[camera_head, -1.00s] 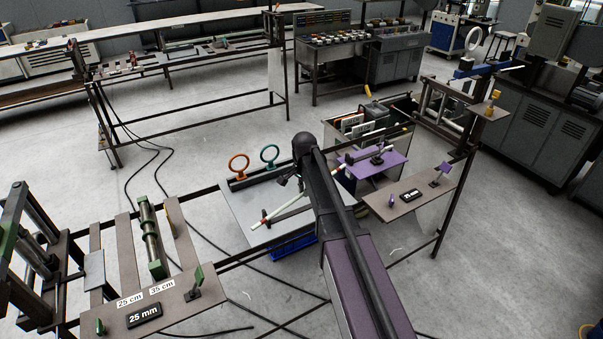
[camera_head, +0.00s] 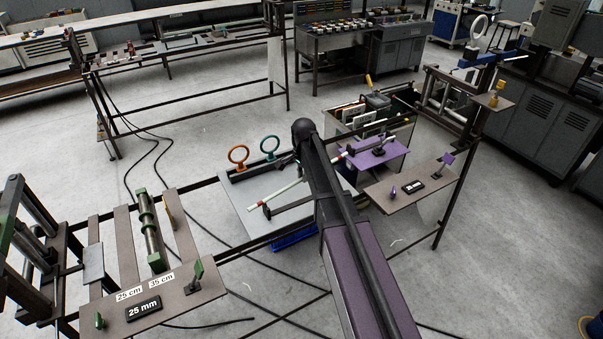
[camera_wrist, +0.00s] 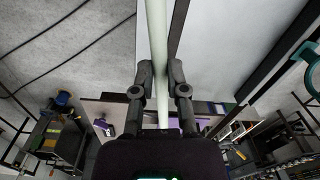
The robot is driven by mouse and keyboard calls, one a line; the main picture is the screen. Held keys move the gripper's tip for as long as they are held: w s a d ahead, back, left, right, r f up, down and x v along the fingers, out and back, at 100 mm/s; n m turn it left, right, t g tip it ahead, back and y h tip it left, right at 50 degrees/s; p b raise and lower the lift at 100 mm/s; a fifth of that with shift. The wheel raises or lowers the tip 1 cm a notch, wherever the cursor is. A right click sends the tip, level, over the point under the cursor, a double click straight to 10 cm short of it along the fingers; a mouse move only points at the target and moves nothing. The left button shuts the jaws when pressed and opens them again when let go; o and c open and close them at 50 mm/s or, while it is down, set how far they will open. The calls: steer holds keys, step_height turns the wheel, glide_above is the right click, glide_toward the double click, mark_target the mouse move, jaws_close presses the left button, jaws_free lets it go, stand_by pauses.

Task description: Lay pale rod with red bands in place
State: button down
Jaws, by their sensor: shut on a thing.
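In the head view a pale rod (camera_head: 284,191) slants over the grey panel in the middle. A dark crosspiece stands at its lower left end. A pale end with a reddish mark shows right of my arm, by the purple plate (camera_head: 380,153). My gripper (camera_head: 299,174) is mostly hidden behind my arm. In the wrist view my gripper (camera_wrist: 161,72) has a pale rod (camera_wrist: 157,38) between its fingers, running lengthwise. No red bands show on the part seen there. Whether the rod touches any support cannot be told.
An orange ring (camera_head: 238,154) and a green ring (camera_head: 269,145) stand at the panel's back edge. A brown plate (camera_head: 410,188) with small purple posts lies right. The left frame carries a green-ended roller (camera_head: 151,232) and a 25 mm label. Cables cross the floor.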

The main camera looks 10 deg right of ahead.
steer(key=w, duration=0.1)
steer(key=w+f+m, duration=0.1)
steer(key=w+m+b, duration=0.1)
steer(key=w, duration=0.1)
steer(key=shift+a+f+t, duration=0.15)
steer(key=shift+f+t, duration=0.2)
steer(key=shift+t, duration=0.05)
steer(key=shift+f+b, duration=4.3)
steer(key=shift+b, duration=0.1)
steer(key=c, duration=0.6)
jaws_free()
